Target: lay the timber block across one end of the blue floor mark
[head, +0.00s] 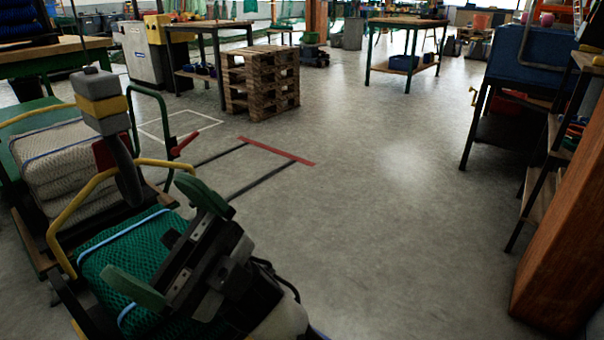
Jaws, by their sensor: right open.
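My right gripper (168,240) is in the lower left of the head view, open, with its green-padded fingertips spread apart. It is over a bale of green netting (120,250) tied with pale blue cord, and nothing shows between its fingers. I cannot tell whether it touches the netting. I see no blue floor mark; the floor marks in view are a red strip (277,151) with dark lines running from it, and a white outline (180,128). I cannot pick out a loose timber block for certain. My left gripper is not in view.
A yellow-railed cart stands at left with a pale net bale (65,165). A grey-and-yellow object (100,100) rises beside it. Stacked pallets (262,82) stand beyond the marks. A large brown timber piece (560,230) and shelving are at right. The middle floor is clear.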

